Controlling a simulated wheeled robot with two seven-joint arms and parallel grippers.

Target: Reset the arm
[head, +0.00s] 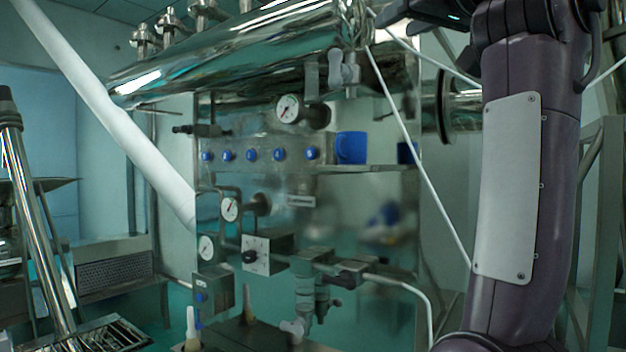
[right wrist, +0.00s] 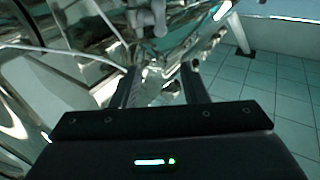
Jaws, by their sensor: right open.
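My right arm (head: 545,180) rises along the right side of the head view, purple-grey with a pale plate. My right gripper (right wrist: 160,82) shows in the right wrist view with its two dark fingers apart and nothing between them. Its dark body with a small green light is at the top of the head view, partly cut off by the edge. It is beside the right end of the shiny horizontal cylinder (head: 240,65). My left gripper is not in view.
A steel panel with a gauge (head: 289,109), blue knobs (head: 251,155) and a control box (head: 268,254) stands in the middle. A blue cup (head: 351,147) is on its ledge. A thick white pipe (head: 120,125) slants at left. Tiled floor (right wrist: 265,85) shows at right in the wrist view.

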